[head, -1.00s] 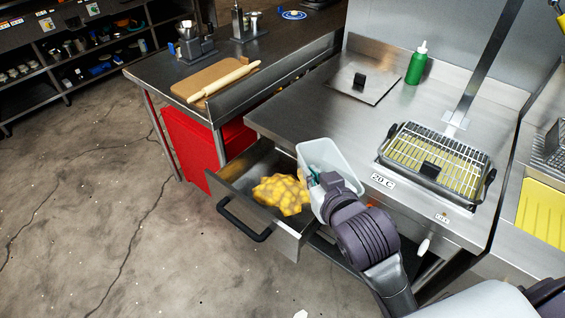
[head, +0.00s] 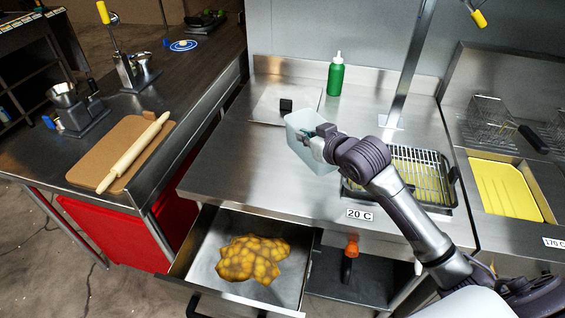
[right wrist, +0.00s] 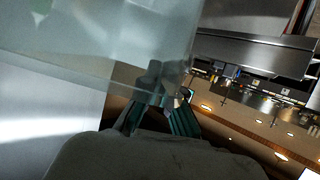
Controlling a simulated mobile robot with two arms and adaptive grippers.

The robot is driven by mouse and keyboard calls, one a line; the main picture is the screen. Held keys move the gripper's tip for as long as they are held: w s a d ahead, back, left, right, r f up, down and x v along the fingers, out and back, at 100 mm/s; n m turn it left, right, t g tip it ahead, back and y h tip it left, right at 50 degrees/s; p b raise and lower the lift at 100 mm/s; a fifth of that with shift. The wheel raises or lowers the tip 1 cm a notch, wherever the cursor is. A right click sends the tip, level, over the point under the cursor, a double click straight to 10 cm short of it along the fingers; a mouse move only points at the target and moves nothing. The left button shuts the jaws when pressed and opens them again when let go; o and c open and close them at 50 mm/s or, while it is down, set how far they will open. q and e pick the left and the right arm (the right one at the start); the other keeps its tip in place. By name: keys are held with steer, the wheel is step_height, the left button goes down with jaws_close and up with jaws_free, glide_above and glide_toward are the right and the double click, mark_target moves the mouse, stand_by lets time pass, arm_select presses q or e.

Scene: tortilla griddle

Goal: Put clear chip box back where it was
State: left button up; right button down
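The clear chip box (head: 303,150) is a translucent open bin held above the steel counter (head: 235,165), left of the grill. My right gripper (head: 322,138) is at its right side, with the box wall between its fingers; they look closed on it. In the right wrist view the box (right wrist: 110,50) fills the upper left, with the dark green fingers (right wrist: 165,108) against its wall. Yellow-brown chips (head: 252,259) lie in the open drawer (head: 205,270) below. The inside of the box is mostly hidden. My left gripper is not in view.
The grill (head: 425,165) stands right of the box, partly behind my right arm. A green bottle (head: 335,78) and a flat lid with a black knob (head: 285,104) are at the back. The counter's left part is clear. A rolling pin (head: 135,152) lies on a board at left.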

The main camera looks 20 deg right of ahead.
steer(key=shift+w+d+r, duration=0.15)
steer(key=shift+w+d, duration=0.2)
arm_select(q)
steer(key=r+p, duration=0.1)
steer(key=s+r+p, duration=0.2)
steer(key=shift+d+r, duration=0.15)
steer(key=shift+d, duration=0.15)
arm_select(e)
steer(key=w+a+f, duration=0.2)
steer(key=a+f, duration=0.1)
steer(key=w+a+f, duration=0.2)
steer(key=a+f, duration=0.1)
steer(key=f, duration=0.1)
steer(key=w+a+f, duration=0.2)
steer(key=a+f, duration=0.1)
steer(key=shift+a+f, duration=0.15)
steer(key=shift+f, duration=0.2)
steer(key=shift+f, duration=0.2)
steer(key=c, duration=1.3)
jaws_free()
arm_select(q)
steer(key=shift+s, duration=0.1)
